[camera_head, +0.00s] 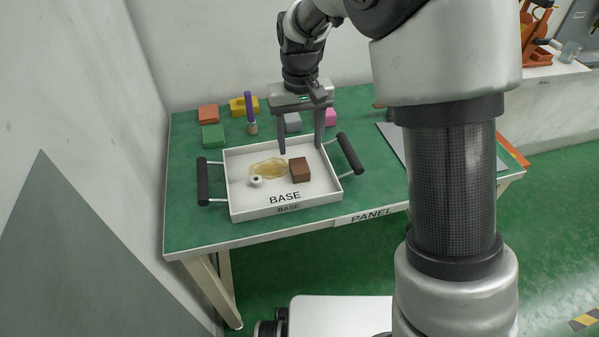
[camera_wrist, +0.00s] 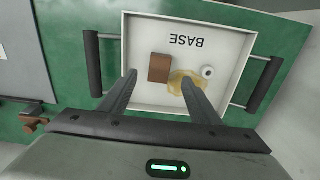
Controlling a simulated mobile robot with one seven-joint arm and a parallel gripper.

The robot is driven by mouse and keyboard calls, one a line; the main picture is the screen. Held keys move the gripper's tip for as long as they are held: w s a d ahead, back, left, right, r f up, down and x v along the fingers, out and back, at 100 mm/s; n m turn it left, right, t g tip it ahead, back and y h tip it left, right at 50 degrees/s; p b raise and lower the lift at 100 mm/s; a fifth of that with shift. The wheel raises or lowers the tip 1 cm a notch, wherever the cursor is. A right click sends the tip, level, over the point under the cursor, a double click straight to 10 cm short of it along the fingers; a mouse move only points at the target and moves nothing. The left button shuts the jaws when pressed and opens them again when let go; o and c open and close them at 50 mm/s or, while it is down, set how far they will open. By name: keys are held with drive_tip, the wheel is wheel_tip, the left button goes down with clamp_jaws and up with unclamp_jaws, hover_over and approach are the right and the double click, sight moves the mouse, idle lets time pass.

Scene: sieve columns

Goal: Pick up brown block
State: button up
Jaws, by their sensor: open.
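The brown block (camera_head: 300,169) lies in the right half of a white tray marked BASE (camera_head: 240,205), on the green table. In the wrist view the brown block (camera_wrist: 160,68) is seen from above, ahead of and between my two fingers. My gripper (camera_head: 301,151) is open and empty, with its fingers pointing down over the back part of the tray. It also shows in the wrist view (camera_wrist: 158,80). The fingers do not appear to touch the block.
A yellowish patch (camera_head: 266,168) and a small white ring (camera_head: 256,181) lie in the tray left of the block. The tray has dark side handles (camera_head: 203,182). Orange, green, yellow, grey and pink blocks and a purple-handled tool (camera_head: 250,110) stand behind it. A grey panel (camera_head: 397,143) lies right.

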sight(300, 168)
wheel_tip(300, 168, down, 8)
drive_tip(key=shift+f+b, duration=0.15)
drive_tip(key=shift+b, duration=1)
drive_tip(key=c, duration=1.2)
